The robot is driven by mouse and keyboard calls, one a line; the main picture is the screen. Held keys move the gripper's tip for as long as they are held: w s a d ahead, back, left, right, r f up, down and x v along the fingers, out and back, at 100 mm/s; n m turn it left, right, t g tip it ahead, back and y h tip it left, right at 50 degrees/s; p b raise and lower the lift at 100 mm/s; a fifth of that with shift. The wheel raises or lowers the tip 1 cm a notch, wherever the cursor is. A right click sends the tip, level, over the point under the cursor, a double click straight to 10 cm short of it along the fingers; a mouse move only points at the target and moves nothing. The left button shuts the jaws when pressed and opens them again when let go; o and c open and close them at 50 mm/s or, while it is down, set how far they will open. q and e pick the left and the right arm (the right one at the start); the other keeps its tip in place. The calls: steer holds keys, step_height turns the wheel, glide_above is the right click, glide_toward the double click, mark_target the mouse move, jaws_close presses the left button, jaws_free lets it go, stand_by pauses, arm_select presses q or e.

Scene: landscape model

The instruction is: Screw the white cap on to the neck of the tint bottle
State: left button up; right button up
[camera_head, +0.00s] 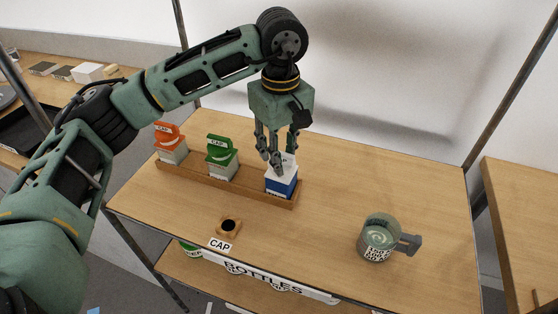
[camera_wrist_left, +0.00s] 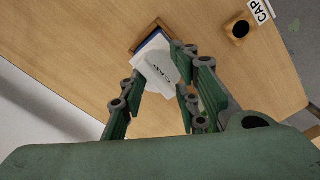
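The tint bottle (camera_head: 281,188) has a blue band and stands at the right end of a wooden rack. The white cap (camera_head: 290,161), marked CAP, is at its top, partly hidden by fingers; I cannot tell how it sits on the neck. In the left wrist view the white cap (camera_wrist_left: 158,72) lies between the fingertips, with a blue edge of the bottle (camera_wrist_left: 155,42) behind it. My left gripper (camera_head: 276,157) points down over the bottle with its fingers on either side of the cap. Whether they press on it is unclear. My right gripper is not in view.
The rack (camera_head: 245,191) also holds bottles with an orange cap (camera_head: 166,133) and a green cap (camera_head: 219,149). A wooden cap holder (camera_head: 229,226) with a dark hole is empty near the front edge. The table between is clear.

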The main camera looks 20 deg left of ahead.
arm_select(q)
steer(key=o, duration=0.4)
steer(key=shift+s+d+f, duration=0.1)
steer(key=shift+d+f, duration=0.25)
steer(key=shift+f, duration=0.2)
steer(key=shift+c, duration=0.2)
steer(key=shift+a+r, duration=0.1)
steer(key=shift+r, duration=0.05)
steer(key=shift+r+p, duration=0.65)
steer(key=shift+r, duration=0.3)
steer(key=shift+a+r+p, duration=0.1)
steer(key=shift+r+p, duration=2)
steer(key=shift+r, duration=1.65)
